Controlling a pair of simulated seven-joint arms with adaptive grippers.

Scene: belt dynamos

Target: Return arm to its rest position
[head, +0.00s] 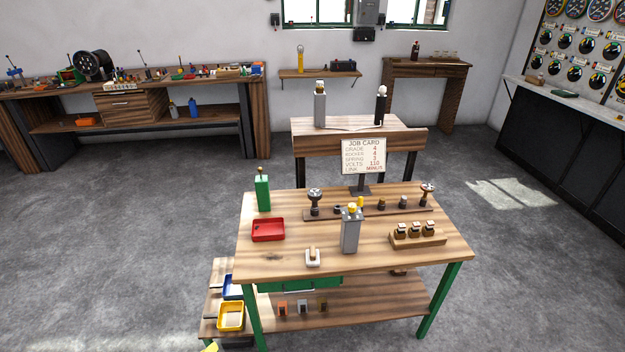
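Neither of my grippers shows in the head view, and no arm of mine can be made out over the table. The wooden worktable (290,262) with green legs stands in front of me. On it are a grey upright block with a yellow top (350,232), a green upright block (263,193), a red tray (268,230), a small white holder (313,258), a wooden block with several dark-bodied jars (418,238), and a strip (375,210) with several small parts. A job card (363,157) stands at the back edge.
A second wooden table (330,126) behind holds a grey and a black upright piece. Low at the left is a shelf with a yellow bin (231,317) and a blue bin (233,287). The worktable's front right corner is clear.

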